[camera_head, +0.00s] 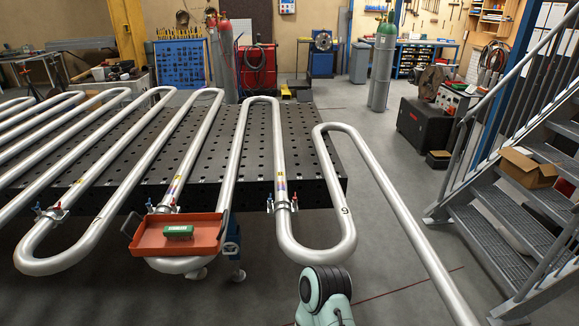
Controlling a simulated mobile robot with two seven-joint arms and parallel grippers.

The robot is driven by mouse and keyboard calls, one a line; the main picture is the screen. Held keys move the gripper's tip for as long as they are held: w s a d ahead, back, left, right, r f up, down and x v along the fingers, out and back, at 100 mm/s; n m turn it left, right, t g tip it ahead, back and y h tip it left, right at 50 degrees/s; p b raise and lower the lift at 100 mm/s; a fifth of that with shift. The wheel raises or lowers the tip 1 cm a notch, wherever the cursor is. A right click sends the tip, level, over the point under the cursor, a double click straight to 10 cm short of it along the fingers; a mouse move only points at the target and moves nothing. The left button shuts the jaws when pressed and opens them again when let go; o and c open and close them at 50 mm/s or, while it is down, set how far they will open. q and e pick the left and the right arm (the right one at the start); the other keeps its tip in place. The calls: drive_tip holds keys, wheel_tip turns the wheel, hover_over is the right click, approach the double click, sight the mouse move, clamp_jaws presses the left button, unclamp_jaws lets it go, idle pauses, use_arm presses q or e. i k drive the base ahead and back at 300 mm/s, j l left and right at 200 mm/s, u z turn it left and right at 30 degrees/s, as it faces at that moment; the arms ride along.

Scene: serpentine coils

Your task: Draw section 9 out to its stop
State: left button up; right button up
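The silver pipe coil winds back and forth over a black perforated table. The bend marked 9 (345,212) is at the right of the coil, its U-shaped lower end hanging past the table's front edge. A clamp with red and blue levers (283,205) sits on the pipe at its left leg. From this bend the pipe rises to an upper bend (343,126) off the table's right side, then runs down to the bottom right of the picture. A teal and dark grey arm link of mine shows at the bottom centre, below the bend. Neither gripper shows.
A red tray (146,236) with a green box (179,231) in it sits at the neighbouring bend, hiding part of it. The black table (320,165) ends left of the outer pipe. Metal stairs (490,240) with a cardboard box (527,167) stand at the right. Floor between is clear.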

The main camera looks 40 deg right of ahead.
sight(462, 314)
drive_tip(key=z, duration=1.7)
